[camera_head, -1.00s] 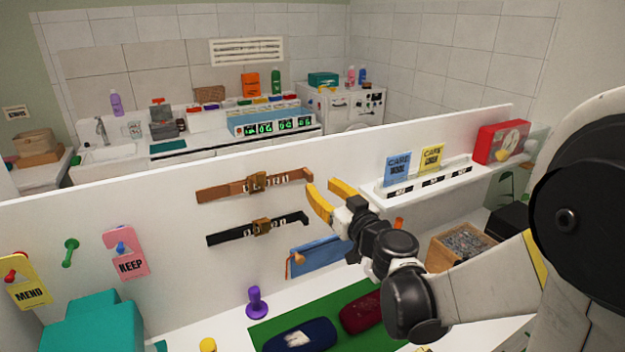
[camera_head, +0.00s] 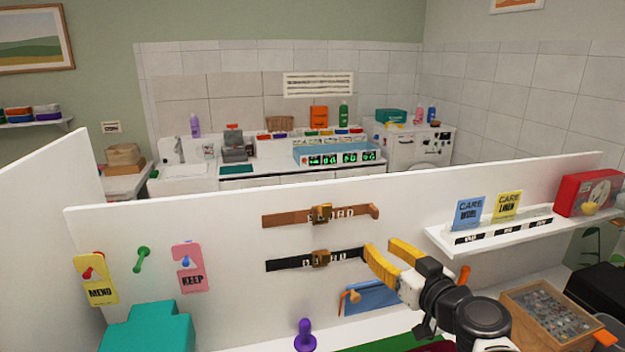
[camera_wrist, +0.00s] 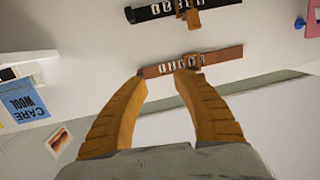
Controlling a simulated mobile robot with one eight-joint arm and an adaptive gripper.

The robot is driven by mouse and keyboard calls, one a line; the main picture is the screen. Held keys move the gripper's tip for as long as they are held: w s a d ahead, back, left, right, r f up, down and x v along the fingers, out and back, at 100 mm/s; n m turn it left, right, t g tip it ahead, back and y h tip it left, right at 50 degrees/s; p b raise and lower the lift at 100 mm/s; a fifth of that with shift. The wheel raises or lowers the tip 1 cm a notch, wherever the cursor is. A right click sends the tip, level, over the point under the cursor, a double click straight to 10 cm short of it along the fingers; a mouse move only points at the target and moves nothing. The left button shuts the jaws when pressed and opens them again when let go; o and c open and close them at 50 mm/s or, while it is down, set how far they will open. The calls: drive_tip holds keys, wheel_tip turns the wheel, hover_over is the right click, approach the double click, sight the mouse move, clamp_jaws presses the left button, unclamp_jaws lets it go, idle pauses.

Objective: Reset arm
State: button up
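My gripper (camera_head: 384,262) has yellow fingers spread apart with nothing between them; it also shows in the wrist view (camera_wrist: 166,100). In the head view it is in front of the white panel, just right of the black belt (camera_head: 290,262). The brown belt (camera_head: 290,216) hangs above the black one, each with a brass-coloured buckle. In the wrist view, the brown belt (camera_wrist: 218,58) lies beyond the fingertips and the black belt (camera_wrist: 150,12) is at the top edge. My arm crosses the lower right of the head view and hides part of the blue pouch (camera_head: 372,298).
A shelf (camera_head: 470,244) with blue and yellow care cards is at right, with a red box (camera_head: 572,196). A wooden tray (camera_head: 520,300) sits below. Yellow MEND (camera_head: 98,290) and pink KEEP (camera_head: 192,282) tags hang left. A purple peg (camera_head: 305,335) stands below the belts.

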drive_tip(key=s+a+f+g+b, duration=0.2)
drive_tip(key=s+a+f+g, duration=0.1)
drive_tip(key=s+a+f, duration=0.25)
drive_tip(key=s+d+f+m+g+h+b, duration=0.1)
drive_tip(key=s+d+f+g+h, duration=0.1)
drive_tip(key=s, duration=0.5)
drive_tip(key=s+d+f+m+g+h+b, duration=0.2)
drive_tip(key=s+d+f+g, duration=0.1)
drive_tip(key=s+f, duration=0.4)
drive_tip(key=shift+s+d+g+h, duration=0.4)
drive_tip(key=shift+s+d, duration=0.15)
drive_tip(key=shift+s, duration=0.05)
drive_tip(key=shift+f, duration=0.15)
idle(1.1)
